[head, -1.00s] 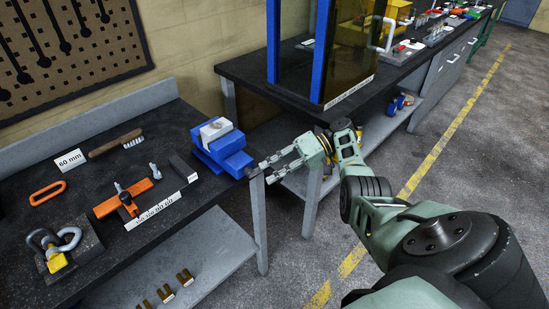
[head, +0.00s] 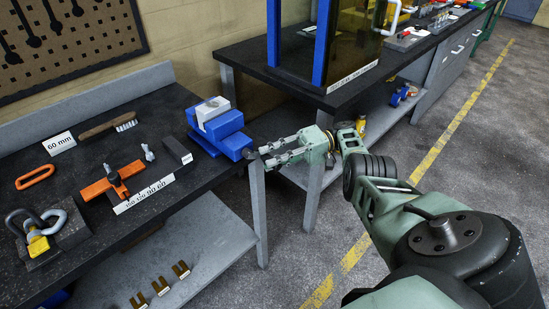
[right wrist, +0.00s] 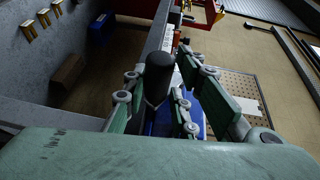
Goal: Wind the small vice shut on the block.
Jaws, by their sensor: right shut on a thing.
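The small blue vice (head: 222,133) stands near the right end of the left bench. A whitish block (head: 211,108) sits at its top, between the blue parts; whether the jaws touch it on both sides I cannot tell. My right gripper (head: 265,156) is at the vice's right end, by the bench corner. In the right wrist view, its fingers (right wrist: 157,95) are shut on a black cylindrical handle (right wrist: 159,72), with blue vice body (right wrist: 190,118) behind. The rest of the crank is hidden. My left gripper is not in view.
On the bench (head: 95,225) lie an orange clamp (head: 112,182), a brush (head: 108,128), an orange ring (head: 35,177), a "60 mm" card (head: 60,143) and a dark block (head: 176,150). A second bench (head: 245,62) stands behind my right arm.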

